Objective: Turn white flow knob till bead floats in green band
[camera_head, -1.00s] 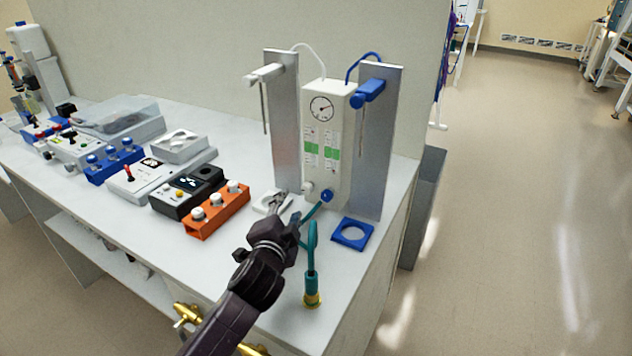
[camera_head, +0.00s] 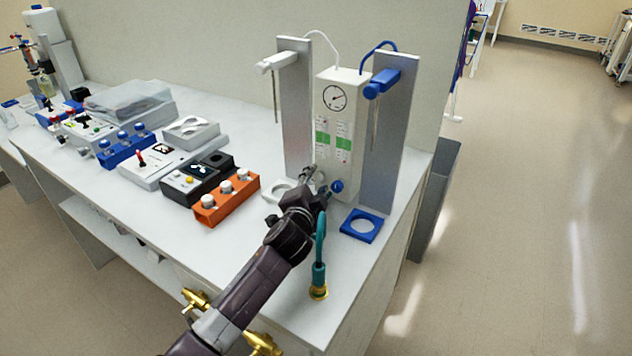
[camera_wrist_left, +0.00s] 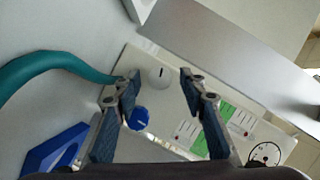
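The white flow knob (camera_wrist_left: 160,76) shows in the left wrist view between my fingertips, with a dark mark on its face. My left gripper (camera_wrist_left: 159,75) is open around it, with gaps at both sides. In the head view the left gripper (camera_head: 316,182) is at the low front of the white flow box (camera_head: 341,90) and partly hides the white knob. The box has two scales with green bands (camera_head: 322,140) and (camera_head: 344,143). I cannot make out the beads. My right gripper is not in view.
A blue knob (camera_head: 337,186) sits just right of the white one. A teal hose (camera_head: 320,240) rises from a brass fitting near the front edge. Metal plates (camera_head: 297,110) flank the box. A blue ring holder (camera_head: 362,225) and an orange block (camera_head: 226,203) stand nearby.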

